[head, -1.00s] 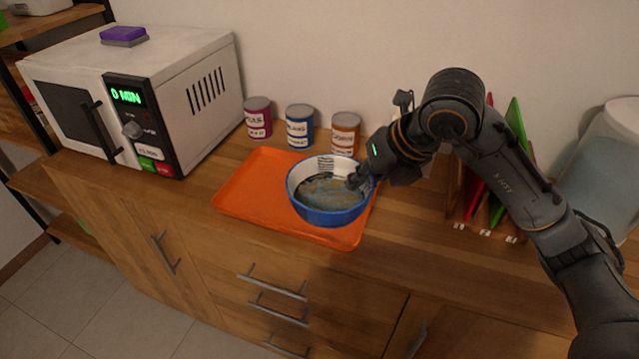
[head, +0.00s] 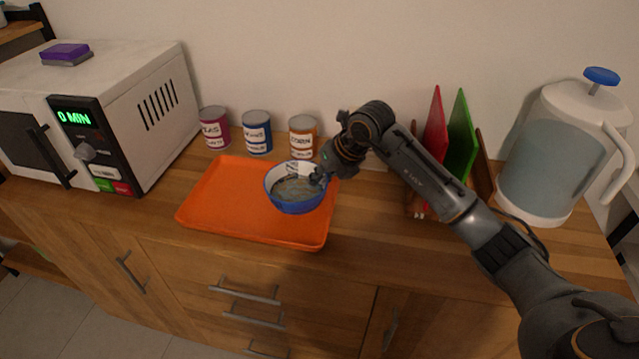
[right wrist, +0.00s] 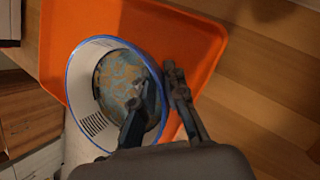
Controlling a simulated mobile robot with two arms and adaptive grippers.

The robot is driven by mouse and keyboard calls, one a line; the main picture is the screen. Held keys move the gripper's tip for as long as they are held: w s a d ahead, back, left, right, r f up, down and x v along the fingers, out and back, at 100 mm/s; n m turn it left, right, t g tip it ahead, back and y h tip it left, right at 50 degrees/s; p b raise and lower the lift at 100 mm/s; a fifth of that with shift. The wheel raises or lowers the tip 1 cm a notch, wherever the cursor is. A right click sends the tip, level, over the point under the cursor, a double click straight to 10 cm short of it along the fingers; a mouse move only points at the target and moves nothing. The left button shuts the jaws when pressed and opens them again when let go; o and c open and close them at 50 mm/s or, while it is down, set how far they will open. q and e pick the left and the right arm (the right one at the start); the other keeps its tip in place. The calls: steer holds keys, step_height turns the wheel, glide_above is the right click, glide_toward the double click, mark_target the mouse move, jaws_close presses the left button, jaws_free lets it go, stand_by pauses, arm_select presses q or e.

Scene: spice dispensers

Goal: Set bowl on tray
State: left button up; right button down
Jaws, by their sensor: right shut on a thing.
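The blue bowl (head: 290,204) with a white inner wall is over the right part of the orange tray (head: 215,215). It looks upright and close to the tray, but I cannot tell whether its base touches. My right gripper (head: 318,180) is shut on the bowl's right rim. In the right wrist view, the gripper (right wrist: 160,92) has one finger inside the bowl (right wrist: 95,70) and one outside, with the orange tray (right wrist: 190,40) beneath. The bowl's inside bottom has a mottled blue-brown look. My left gripper is not in view.
Three spice cans, purple (head: 214,128), blue (head: 257,132) and orange (head: 303,137), stand behind the tray. A white microwave (head: 150,105) is on the left. Red and green boards (head: 461,135) in a rack and a water pitcher (head: 545,160) are on the right. The tray's left half is clear.

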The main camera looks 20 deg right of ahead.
steer(key=shift+f, duration=0.95)
steer(key=c, duration=1.4)
jaws_free()
steer(key=shift+f, duration=0.1)
steer(key=v, duration=1.2)
